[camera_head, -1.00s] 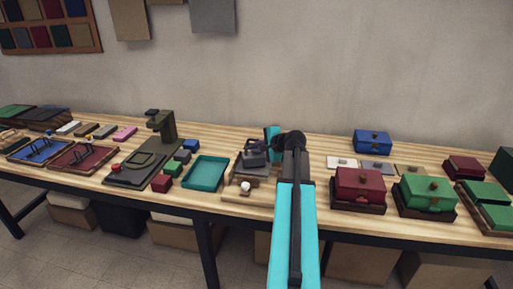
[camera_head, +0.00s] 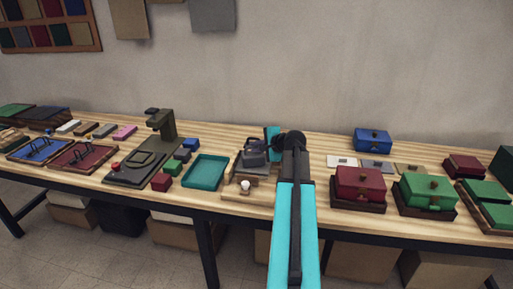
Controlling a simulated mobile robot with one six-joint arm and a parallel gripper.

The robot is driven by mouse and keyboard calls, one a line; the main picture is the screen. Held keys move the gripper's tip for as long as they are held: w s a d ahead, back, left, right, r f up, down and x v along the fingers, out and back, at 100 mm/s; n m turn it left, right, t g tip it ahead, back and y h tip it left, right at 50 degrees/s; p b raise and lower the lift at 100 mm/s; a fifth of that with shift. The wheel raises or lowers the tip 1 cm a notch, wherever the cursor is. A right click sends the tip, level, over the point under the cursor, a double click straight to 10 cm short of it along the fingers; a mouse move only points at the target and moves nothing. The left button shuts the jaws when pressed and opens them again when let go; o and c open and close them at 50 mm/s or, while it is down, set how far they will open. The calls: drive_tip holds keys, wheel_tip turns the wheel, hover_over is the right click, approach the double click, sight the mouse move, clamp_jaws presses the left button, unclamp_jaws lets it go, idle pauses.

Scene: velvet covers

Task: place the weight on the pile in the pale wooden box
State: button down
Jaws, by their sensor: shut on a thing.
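The pale wooden box (camera_head: 262,193) stands on the bench in the middle of the picture, with a white knob (camera_head: 245,186) at its front. A grey pile (camera_head: 248,166) shows in it, partly covered. The dark grey weight (camera_head: 254,157), with a handle on top, is right over the pile. I cannot tell whether it touches the pile. My gripper (camera_head: 266,143) reaches in from the right and is shut on the weight near its handle. My arm hides the right side of the box.
A teal tray (camera_head: 205,172) lies left of the box, beside small coloured blocks and a dark green press (camera_head: 140,165). Lidded red (camera_head: 360,182) and green (camera_head: 428,192) boxes stand to the right. Flat plates (camera_head: 376,166) lie behind them.

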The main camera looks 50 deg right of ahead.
drive_tip(key=shift+f, duration=0.15)
idle(0.4)
drive_tip(key=c, duration=1.7)
unclamp_jaws()
drive_tip(key=shift+c, duration=0.2)
drive_tip(key=shift+f, duration=0.2)
drive_tip(key=b+v, duration=0.2)
drive_tip(key=v, duration=1.2)
